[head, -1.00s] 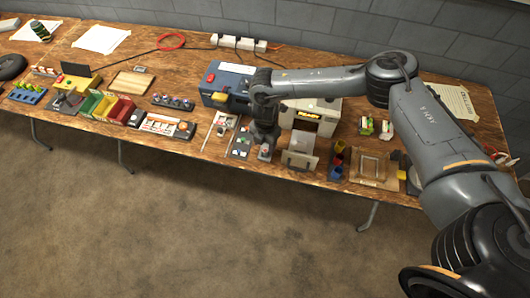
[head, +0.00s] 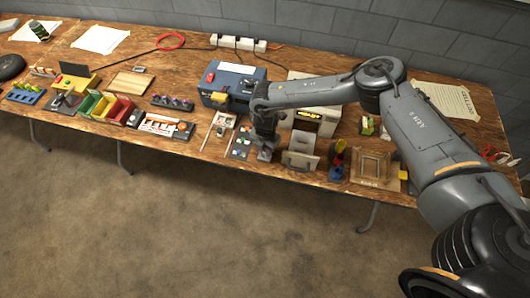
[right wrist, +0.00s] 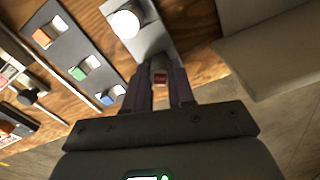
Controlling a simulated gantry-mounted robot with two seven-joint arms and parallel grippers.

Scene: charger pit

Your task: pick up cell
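My right gripper (head: 265,148) points down at the front of the bench, right of a strip of small coloured items. In the right wrist view its two dark fingers (right wrist: 167,85) stand on either side of a small grey piece with a red-orange mark (right wrist: 160,77), which may be the cell. I cannot tell whether the fingers press on it. A grey plate with a round white top piece (right wrist: 124,24) lies just beyond the fingertips. A dark strip (right wrist: 67,50) holds orange, green and blue marked pieces. My left gripper is out of view.
A blue box (head: 233,82) stands behind the gripper, and a pale machine with a lit display (head: 308,115) stands at its right. A grey panelled holder (head: 301,150) is close on the right.

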